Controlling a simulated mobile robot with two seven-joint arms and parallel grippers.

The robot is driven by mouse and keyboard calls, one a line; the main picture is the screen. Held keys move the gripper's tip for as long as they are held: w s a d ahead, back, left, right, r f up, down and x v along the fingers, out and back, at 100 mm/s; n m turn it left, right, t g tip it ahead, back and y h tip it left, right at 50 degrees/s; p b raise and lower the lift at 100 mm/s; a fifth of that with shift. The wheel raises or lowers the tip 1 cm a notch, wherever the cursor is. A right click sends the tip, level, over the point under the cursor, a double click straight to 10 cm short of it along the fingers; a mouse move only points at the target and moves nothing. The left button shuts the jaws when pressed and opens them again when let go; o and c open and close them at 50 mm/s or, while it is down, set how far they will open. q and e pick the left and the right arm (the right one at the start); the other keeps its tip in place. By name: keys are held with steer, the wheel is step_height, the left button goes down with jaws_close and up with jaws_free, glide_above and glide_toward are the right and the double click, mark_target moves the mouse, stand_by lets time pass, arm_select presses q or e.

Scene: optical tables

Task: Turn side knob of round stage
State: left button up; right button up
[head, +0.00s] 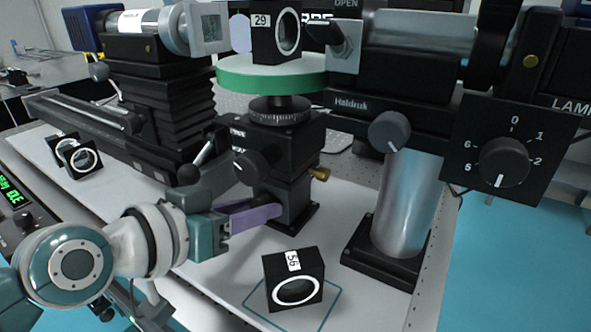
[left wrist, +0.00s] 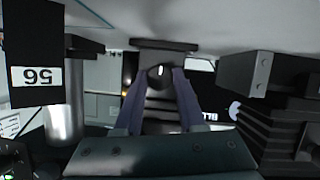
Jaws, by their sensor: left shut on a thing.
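The round stage (head: 272,80) has a green rim and sits on a black mount with a knurled ring. A black knob (head: 250,167) with a white mark sticks out of the mount, above my fingers in the head view. My left gripper (head: 278,212), with purple fingers, comes from the left at the mount's lower part. The contact is hidden in the head view. I cannot tell whether both views show the same knob. My right gripper is not in view.
A black box marked 56 (head: 293,281) stands in front of the mount; it also shows in the left wrist view (left wrist: 36,75). A metal post (head: 405,205) and a numbered dial (head: 504,162) stand right. A box marked 29 (head: 275,35) is on the stage.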

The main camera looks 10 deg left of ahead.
arm_select(q)
jaws_close()
steer(key=shift+f+b, duration=0.15)
steer(key=shift+b, duration=0.25)
steer(key=o, duration=1)
jaws_free()
steer(key=p+v, duration=0.2)
steer(key=v, duration=0.8)
steer(key=shift+a, duration=0.1)
steer(key=shift+w, duration=0.1)
